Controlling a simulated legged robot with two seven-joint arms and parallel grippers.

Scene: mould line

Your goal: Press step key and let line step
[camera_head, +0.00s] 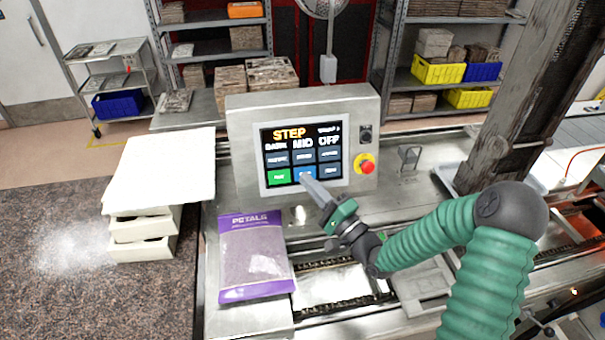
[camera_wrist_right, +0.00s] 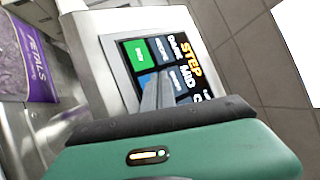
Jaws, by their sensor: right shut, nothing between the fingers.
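The control panel (camera_head: 236,150) is a grey metal box with a lit touchscreen (camera_head: 301,143) headed STEP. Its lower row has a green key (camera_head: 278,177), a blue key (camera_head: 304,174) and a dark key (camera_head: 331,170). My right gripper (camera_head: 306,178) is shut and empty, its fingertips in front of the blue key and partly hiding it. In the right wrist view the shut fingers (camera_wrist_right: 157,92) reach to the screen (camera_wrist_right: 166,66), beside the green key (camera_wrist_right: 139,54). I cannot tell whether the tips touch the glass. My left gripper is not in view.
A red stop button (camera_head: 367,167) on yellow sits right of the screen. A purple PETALS bag (camera_head: 254,262) lies in front of the panel. White stacked trays (camera_head: 152,185) stand at left. The line's rails (camera_head: 340,268) run below my right arm. A weathered post (camera_head: 520,90) rises at right.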

